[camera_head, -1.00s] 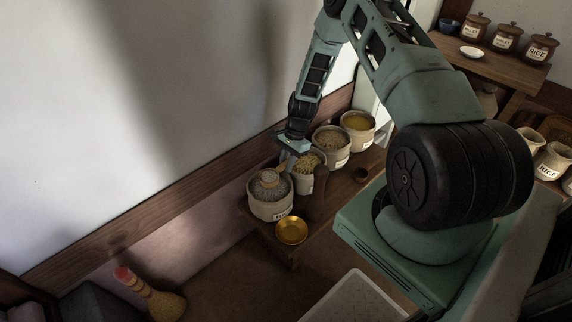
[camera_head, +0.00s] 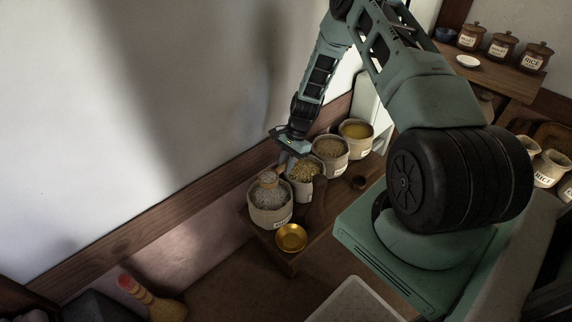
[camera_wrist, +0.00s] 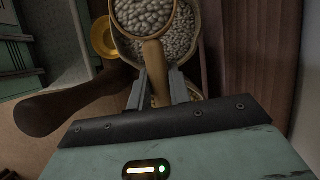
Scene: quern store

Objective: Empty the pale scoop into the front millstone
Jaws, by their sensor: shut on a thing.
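My gripper (camera_head: 285,160) is shut on the handle of the pale scoop (camera_head: 268,179). In the wrist view the tan scoop handle (camera_wrist: 156,62) runs between my fingers (camera_wrist: 160,85), and the scoop bowl is heaped with pale beans (camera_wrist: 145,15). The scoop is over the front sack (camera_head: 270,213), which holds similar pale beans. The gap between scoop and beans is hard to judge. I cannot make out the front millstone in any view.
More open sacks (camera_head: 330,152) stand in a row behind on the wooden bench. A brass bowl (camera_head: 291,238) is at the bench's front end. A dark brown handle-like piece (camera_wrist: 75,105) shows beside my gripper. The wall is close on the left.

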